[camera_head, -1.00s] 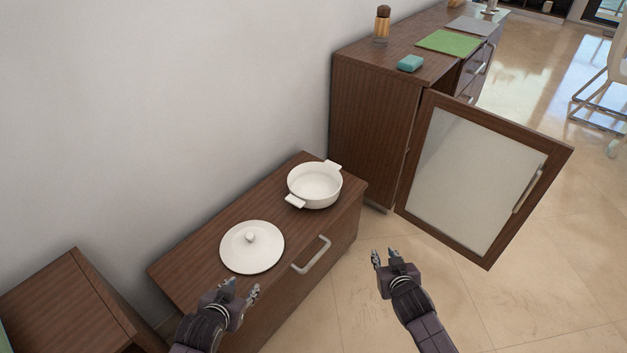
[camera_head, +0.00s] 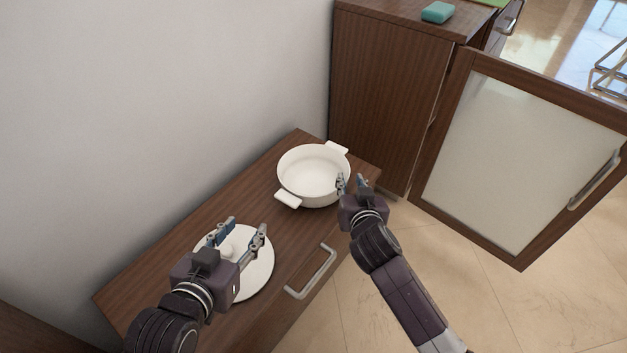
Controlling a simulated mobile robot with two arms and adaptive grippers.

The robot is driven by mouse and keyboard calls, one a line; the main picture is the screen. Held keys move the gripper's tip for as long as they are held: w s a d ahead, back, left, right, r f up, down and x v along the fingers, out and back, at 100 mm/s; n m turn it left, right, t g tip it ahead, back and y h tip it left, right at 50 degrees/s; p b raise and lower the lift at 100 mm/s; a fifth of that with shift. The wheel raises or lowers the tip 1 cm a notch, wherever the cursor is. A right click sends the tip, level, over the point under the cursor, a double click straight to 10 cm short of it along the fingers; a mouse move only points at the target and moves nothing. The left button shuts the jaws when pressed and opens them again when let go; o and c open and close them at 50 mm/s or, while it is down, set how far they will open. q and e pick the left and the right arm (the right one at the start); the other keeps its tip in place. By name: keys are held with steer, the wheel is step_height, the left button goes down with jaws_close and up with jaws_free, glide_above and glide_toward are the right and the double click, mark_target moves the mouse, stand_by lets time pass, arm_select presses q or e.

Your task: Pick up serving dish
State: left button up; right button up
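The serving dish (camera_head: 312,172) is a round white open pot with two side handles. It stands upright on the low brown cabinet (camera_head: 262,200). Its white round lid (camera_head: 262,272) lies on the cabinet nearer to me, separate from the dish. My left gripper (camera_head: 243,238) is open over the lid, with its fingers on either side of the lid's knob; I cannot tell whether it touches. My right gripper (camera_head: 353,182) is open, its fingertips at the right edge of the dish; contact is unclear. It partly covers the dish's rim.
A taller brown cabinet (camera_head: 385,95) stands behind, with its glass-fronted door (camera_head: 505,150) swung open to the right. A teal block (camera_head: 437,12) lies on top. The low cabinet has a metal drawer handle (camera_head: 312,272). A wall bounds the left; floor is open at right.

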mark_target(347, 171)
steer(key=x, duration=0.3)
steer(key=shift+b, duration=0.4)
steer(key=b+x, duration=0.2)
steer(key=x, duration=0.3)
steer(key=shift+d, duration=0.1)
arm_select(q)
step_height(347, 171, up, 17)
steer(key=w+d+t+h, duration=0.1)
steer(key=d+t+h, duration=0.1)
steer(key=t, duration=0.6)
steer(key=shift+w+d+h, duration=0.3)
steer(key=shift+w+h, duration=0.1)
steer(key=shift+h, duration=0.1)
steer(key=shift+f, duration=0.1)
arm_select(e)
jaws_close()
steer(key=shift+r, duration=0.1)
